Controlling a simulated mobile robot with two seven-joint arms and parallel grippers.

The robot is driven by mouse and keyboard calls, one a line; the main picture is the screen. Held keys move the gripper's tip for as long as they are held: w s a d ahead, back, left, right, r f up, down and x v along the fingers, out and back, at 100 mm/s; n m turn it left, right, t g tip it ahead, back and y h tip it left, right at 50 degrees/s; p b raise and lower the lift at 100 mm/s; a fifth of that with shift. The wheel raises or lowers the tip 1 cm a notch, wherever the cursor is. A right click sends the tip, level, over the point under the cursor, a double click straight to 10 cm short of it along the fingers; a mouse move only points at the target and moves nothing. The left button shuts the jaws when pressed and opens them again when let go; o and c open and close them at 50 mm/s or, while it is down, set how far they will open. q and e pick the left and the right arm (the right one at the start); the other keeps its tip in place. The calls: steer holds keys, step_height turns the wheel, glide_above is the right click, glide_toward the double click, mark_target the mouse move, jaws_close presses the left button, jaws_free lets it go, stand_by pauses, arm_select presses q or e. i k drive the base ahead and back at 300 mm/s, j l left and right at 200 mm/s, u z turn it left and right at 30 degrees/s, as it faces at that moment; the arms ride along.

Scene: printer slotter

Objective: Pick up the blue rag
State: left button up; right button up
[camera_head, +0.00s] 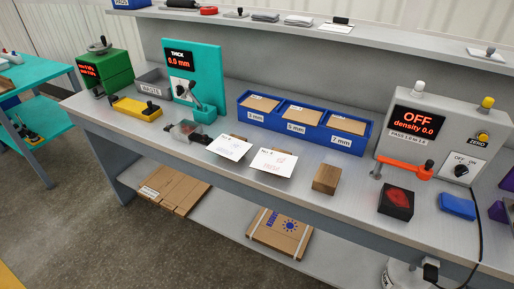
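The blue rag (457,206) lies folded flat as a small pad on the grey workbench (330,160), near its front edge at the right. It sits to the right of a black block with a red top (396,201) and apart from it. It is in front of the grey density device. Nothing covers the rag. Neither of my grippers can be made out in the head view.
The density device (425,130) reads OFF, with an orange arm (404,168). A black cable runs down just right of the rag. Purple items (498,211) are at the right edge. A wooden block (327,178) and white cards (273,163) lie leftward.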

mark_target(465, 209)
steer(key=z, duration=1.65)
steer(key=i+l, duration=0.1)
steer(key=l, duration=0.25)
steer(key=i+l, duration=0.15)
steer(key=l, duration=0.2)
steer(key=i+l, duration=0.1)
steer(key=l, duration=0.3)
steer(key=l+u, duration=0.35)
steer(key=i+l+u, duration=0.1)
steer(key=l+u, duration=0.2)
